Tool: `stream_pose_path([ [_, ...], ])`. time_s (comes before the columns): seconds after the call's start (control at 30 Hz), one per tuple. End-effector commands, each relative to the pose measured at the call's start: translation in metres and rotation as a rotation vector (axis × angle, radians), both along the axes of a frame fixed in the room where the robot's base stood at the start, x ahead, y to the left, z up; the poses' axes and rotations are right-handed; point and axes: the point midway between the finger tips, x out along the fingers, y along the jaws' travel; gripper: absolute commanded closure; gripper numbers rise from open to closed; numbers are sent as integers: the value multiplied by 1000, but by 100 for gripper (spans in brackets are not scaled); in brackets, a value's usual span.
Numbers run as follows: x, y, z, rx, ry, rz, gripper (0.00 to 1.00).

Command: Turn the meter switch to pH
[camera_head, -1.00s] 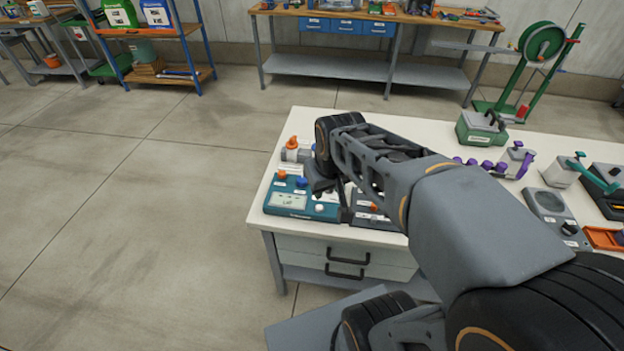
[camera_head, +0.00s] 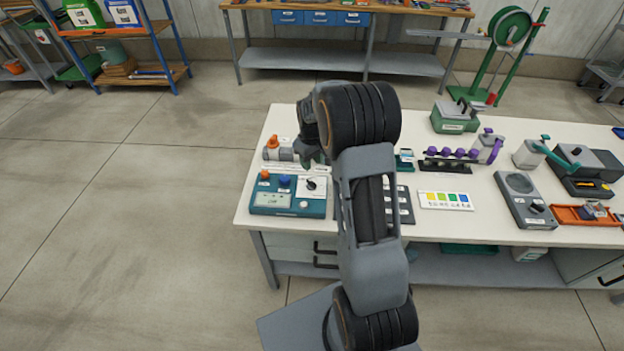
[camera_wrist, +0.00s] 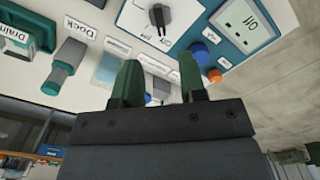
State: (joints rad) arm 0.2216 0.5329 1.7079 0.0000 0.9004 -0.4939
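The teal meter (camera_head: 287,196) stands at the left front of the white bench, with a display, an orange knob and a blue knob. Its black switch knob (camera_head: 311,184) sits on a white panel at the meter's right and also shows in the wrist view (camera_wrist: 158,16). In the head view, my gripper (camera_head: 312,160) is just behind the meter, above the bench, apart from the knob and partly hidden by my wrist.
An orange-capped grey fitting (camera_head: 273,148) lies behind the meter. A colour chart (camera_head: 445,200), a rack of purple knobs (camera_head: 447,161) and a grey device (camera_head: 525,200) stand to the right. In the wrist view, a grey-green plug (camera_wrist: 65,65) is beside a "Dock" label.

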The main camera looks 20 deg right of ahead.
Motion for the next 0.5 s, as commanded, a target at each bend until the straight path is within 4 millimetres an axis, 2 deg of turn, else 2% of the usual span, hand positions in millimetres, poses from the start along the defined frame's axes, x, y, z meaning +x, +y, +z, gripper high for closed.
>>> stream_pose_path([
  [0.1,-1,0,-25,2,6,-1,62],
  [0.3,-1,0,-60,1,4,-1,62],
  [0.5,-1,0,-83,0,2,-1,62],
])
